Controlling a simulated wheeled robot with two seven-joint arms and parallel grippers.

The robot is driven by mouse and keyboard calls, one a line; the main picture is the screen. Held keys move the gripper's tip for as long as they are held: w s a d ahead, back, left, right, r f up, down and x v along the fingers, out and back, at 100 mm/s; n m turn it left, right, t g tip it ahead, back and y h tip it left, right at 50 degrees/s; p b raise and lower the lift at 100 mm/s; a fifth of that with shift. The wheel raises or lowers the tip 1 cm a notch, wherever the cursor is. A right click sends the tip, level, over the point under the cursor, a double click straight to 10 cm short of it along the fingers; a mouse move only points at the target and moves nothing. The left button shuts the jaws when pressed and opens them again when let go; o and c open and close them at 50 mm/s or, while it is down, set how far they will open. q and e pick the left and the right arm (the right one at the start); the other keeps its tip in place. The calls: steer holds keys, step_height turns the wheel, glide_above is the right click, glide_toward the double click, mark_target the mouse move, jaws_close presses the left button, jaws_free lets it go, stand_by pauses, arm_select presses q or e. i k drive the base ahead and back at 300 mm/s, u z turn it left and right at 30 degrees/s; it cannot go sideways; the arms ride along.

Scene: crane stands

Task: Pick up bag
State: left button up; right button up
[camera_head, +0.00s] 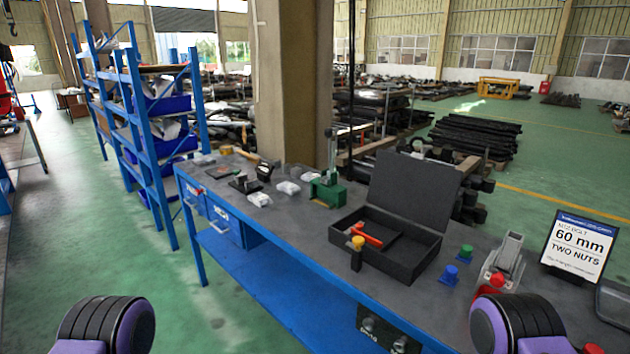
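Several small clear-white packets that look like plastic bags lie on the grey workbench (330,225). One bag (258,199) is near the front edge. A second bag (288,188) is just behind it to the right, and a third bag (310,175) is next to the green device. Their contents are too small to make out. Only black and purple parts of my two arms show at the bottom left and bottom right. Neither gripper's fingers are in view.
A green vise-like device (328,190) stands right of the bags. An open black case (400,245) holds an orange tool. A "60 mm two nuts" sign (579,245) stands at the right. A blue shelf (150,130) is at the left. Green floor (120,260) is clear before the bench.

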mark_target(308, 176)
steer(key=u, duration=1.8)
steer(key=i, duration=4.15)
steer(key=z, duration=3.15)
